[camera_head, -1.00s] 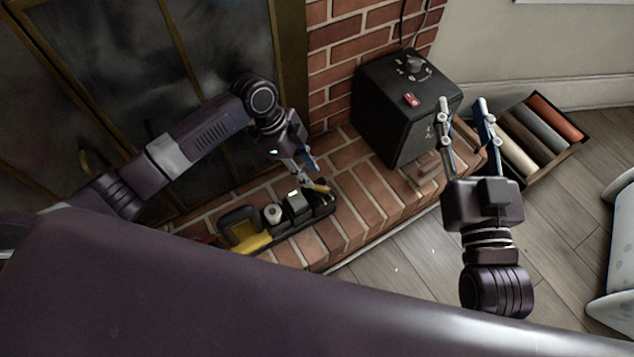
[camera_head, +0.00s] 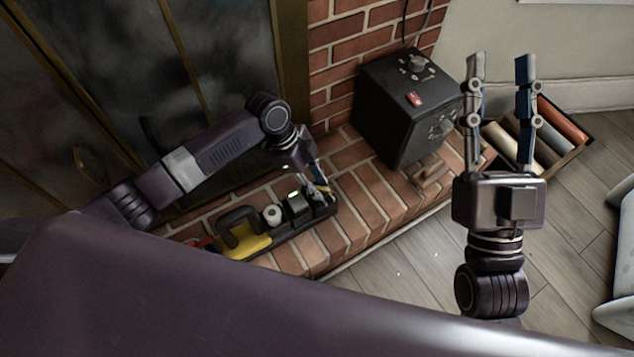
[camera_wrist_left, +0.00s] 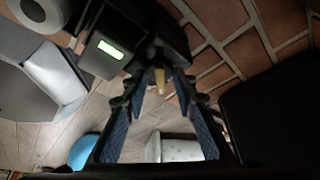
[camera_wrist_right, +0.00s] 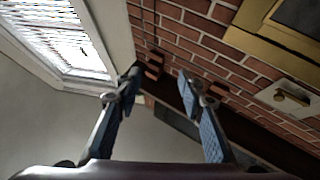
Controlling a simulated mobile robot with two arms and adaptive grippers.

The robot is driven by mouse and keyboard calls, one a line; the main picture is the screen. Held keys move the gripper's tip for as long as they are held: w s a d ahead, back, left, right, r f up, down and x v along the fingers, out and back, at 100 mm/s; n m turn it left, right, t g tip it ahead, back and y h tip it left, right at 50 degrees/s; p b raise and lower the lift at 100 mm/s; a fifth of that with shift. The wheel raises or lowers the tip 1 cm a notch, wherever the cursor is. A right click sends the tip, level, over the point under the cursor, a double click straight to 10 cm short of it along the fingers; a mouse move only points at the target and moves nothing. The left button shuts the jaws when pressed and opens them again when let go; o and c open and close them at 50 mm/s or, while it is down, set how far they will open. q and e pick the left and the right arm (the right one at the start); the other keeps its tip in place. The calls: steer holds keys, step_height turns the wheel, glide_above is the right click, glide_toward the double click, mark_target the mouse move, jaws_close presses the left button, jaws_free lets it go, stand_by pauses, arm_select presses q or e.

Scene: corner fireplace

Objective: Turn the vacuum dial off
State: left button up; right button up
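A black box-shaped unit (camera_head: 383,117) stands on the brick hearth in the head view. A round dark dial (camera_head: 417,62) with small marks around it is on its top face, and a red switch (camera_head: 414,99) is nearer the front edge. My right gripper (camera_head: 500,70) is open and empty, to the right of the box in the picture and apart from the dial. It also shows open in the right wrist view (camera_wrist_right: 160,80).
The black tool tray (camera_head: 322,222) on the hearth holds a yellow-and-black tool (camera_head: 244,238) and a white roll (camera_head: 273,214). A crate of coloured rolls (camera_head: 590,137) stands behind my right gripper. A brick wall (camera_head: 345,45) rises behind the box.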

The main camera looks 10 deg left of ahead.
arm_select(q)
jaws_close()
